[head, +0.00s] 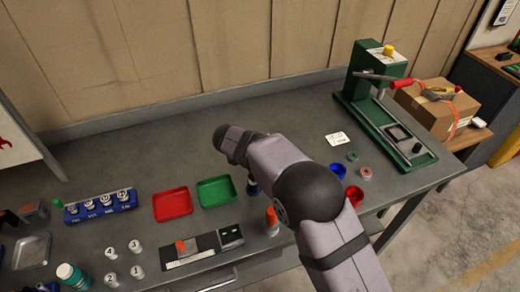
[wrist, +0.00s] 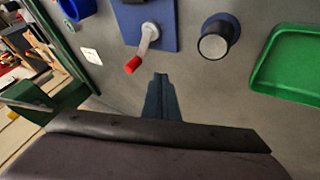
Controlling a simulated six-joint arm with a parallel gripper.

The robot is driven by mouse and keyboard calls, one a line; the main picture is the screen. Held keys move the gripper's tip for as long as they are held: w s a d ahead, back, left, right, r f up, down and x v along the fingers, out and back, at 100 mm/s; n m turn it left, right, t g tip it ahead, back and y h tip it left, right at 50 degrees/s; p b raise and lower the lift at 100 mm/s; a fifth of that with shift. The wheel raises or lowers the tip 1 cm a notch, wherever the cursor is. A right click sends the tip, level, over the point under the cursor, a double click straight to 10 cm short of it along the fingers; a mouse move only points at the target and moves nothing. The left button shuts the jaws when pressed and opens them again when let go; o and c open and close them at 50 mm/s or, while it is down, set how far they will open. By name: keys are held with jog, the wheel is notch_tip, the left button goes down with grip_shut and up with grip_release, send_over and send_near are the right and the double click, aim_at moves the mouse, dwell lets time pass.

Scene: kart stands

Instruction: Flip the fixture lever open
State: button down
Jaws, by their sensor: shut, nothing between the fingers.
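The fixture shows in the wrist view as a blue plate (wrist: 163,24) on the grey bench. Its lever (wrist: 148,38) is a pale metal arm with a red tip (wrist: 133,65), pointing down and slightly left in the picture. My gripper (wrist: 160,78) is shut and empty, just below and right of the red tip, with a gap showing between them in the picture. I cannot tell its height above the bench. In the head view my arm hides the gripper and the fixture.
A black cylinder with a blue base (wrist: 215,40) stands right of the fixture, near a green tray (wrist: 288,55). A blue cup (wrist: 76,8) and a white card (head: 338,138) are nearby. A green press with a red handle (head: 375,78) stands at the bench's right end.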

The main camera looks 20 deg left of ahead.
jog(key=shift+w+d+f+p, duration=0.25)
jog(key=shift+w+d+p, duration=0.4)
jog(key=shift+w+d, duration=0.2)
jog(key=shift+w+d+f+p, duration=0.25)
jog(key=shift+w+d+p, duration=0.35)
jog(key=shift+w+d, duration=0.2)
jog(key=shift+w+d+m+h+b, duration=0.15)
jog(key=shift+m+h+b, duration=0.25)
jog(key=shift+m+b, duration=0.45)
jog(key=b, duration=0.1)
jog(key=m+h+b, duration=0.1)
jog(key=b, duration=0.1)
jog(key=shift+w+d+f+m+g, duration=0.2)
jog(key=shift+w+d+m+g, duration=0.05)
jog(key=shift+w+d+g, duration=0.1)
jog(key=shift+w+d+r+b, duration=0.2)
jog(key=shift+d+b, duration=0.3)
jog(key=shift+b, duration=0.45)
jog(key=shift+w+d+m+h+b, duration=0.1)
jog(key=shift+d+m+h+b, duration=0.3)
jog(key=shift+m, duration=0.4)
jog(key=shift+d+b, duration=0.8)
jog(key=shift+b, duration=0.45)
jog(key=b+v, duration=0.1)
jog(key=v, duration=0.6)
jog(key=shift+r, duration=0.25)
